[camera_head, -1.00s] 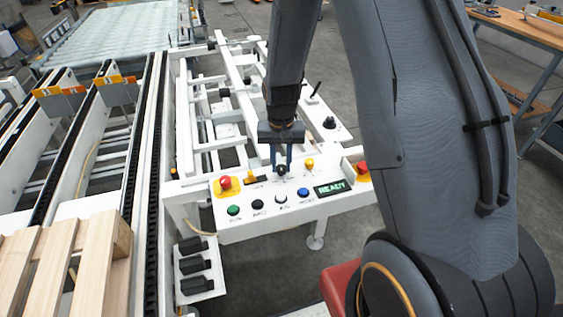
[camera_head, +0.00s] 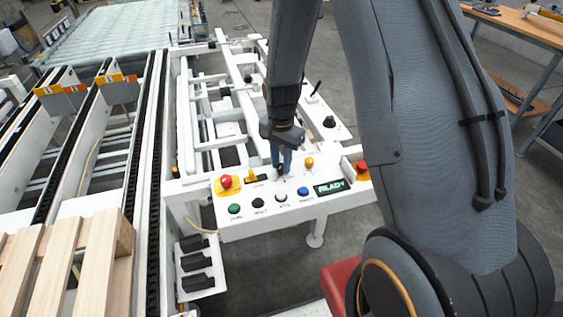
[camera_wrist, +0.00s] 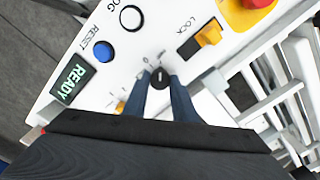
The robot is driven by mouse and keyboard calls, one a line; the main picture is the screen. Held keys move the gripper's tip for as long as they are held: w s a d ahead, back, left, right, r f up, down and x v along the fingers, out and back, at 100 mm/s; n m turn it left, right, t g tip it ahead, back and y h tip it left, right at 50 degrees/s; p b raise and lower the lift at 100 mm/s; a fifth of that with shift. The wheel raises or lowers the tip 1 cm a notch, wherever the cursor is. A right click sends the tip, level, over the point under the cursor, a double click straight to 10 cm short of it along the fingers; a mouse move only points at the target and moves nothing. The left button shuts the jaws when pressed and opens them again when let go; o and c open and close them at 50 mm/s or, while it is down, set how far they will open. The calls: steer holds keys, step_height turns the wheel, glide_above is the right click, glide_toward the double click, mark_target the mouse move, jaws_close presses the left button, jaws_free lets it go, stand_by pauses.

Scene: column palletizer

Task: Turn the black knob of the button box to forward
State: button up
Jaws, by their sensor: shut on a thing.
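The white button box (camera_head: 230,231) stands in the middle of the head view, with a row of round buttons along its front. Its black knob (camera_wrist: 160,77) shows between the blue fingertips in the wrist view, with a light mark on its top. My gripper (camera_wrist: 160,80) reaches down onto the box and is shut on the black knob. In the head view my gripper (camera_head: 282,164) hides most of the knob. The small print around the knob is too small to read.
An orange LOCK switch (camera_wrist: 208,34) and a red emergency button (camera_head: 226,182) sit left of the gripper in the head view. A yellow knob (camera_head: 309,162), a READY display (camera_head: 330,187) and another red button (camera_head: 361,167) sit right. Wooden slats (camera_head: 60,255) lie lower left.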

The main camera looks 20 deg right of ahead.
mark_target(281, 166)
stand_by(0.4)
steer(key=o, duration=1)
steer(key=shift+o, duration=0.2)
steer(key=shift+r+b, duration=0.75)
steer(key=shift+r, duration=3.2)
